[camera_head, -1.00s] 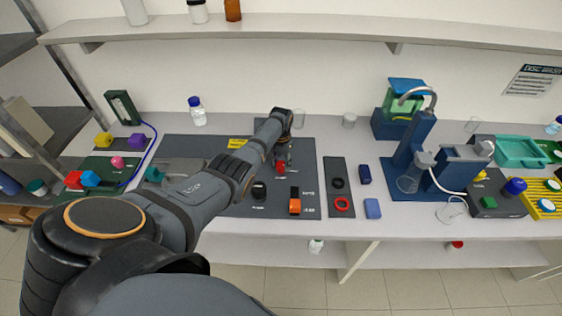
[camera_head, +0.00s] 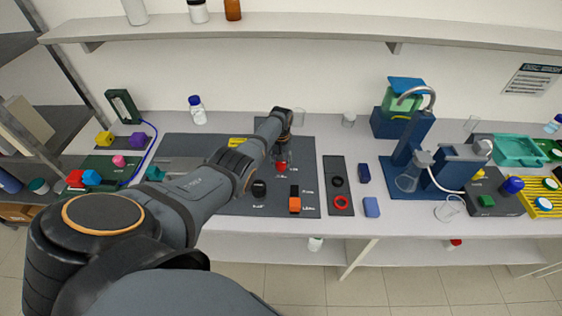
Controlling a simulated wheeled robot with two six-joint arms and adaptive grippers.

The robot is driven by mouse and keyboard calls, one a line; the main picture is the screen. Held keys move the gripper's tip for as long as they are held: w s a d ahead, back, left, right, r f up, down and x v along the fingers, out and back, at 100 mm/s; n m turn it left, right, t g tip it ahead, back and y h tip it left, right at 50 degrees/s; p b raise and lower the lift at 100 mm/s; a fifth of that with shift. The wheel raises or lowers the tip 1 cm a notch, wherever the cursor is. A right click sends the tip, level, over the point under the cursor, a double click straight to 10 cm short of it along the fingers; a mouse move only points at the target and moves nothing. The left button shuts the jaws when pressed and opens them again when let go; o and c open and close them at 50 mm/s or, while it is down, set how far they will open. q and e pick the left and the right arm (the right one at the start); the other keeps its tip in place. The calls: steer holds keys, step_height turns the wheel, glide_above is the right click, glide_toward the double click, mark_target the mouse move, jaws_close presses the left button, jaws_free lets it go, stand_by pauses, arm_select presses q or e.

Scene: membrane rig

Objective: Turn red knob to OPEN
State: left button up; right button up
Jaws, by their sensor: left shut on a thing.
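The red knob (camera_head: 281,168) sits on the dark grey panel (camera_head: 307,160) in the middle of the bench. My left arm comes in from the left, and its gripper (camera_head: 281,158) points down at the knob from above. The gripper is shut on the red knob; its fingers are small and partly hidden by the arm. Small white lettering stands beside the knob, too small to read. My right gripper does not show.
A black knob (camera_head: 259,189) and an orange switch (camera_head: 295,204) sit nearer the front of the panel. A strip with a red ring (camera_head: 341,202) lies to the right. The blue filter stand (camera_head: 407,150) rises farther right. A shelf (camera_head: 300,33) runs above the bench.

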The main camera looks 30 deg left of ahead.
arm_select(q)
steer(key=shift+w+a+r, duration=0.1)
steer(key=shift+w+r, duration=0.1)
steer(key=o, duration=1.1)
steer(key=shift+s+f, duration=0.1)
steer(key=shift+o, duration=0.2)
step_height(320, 180, up, 12)
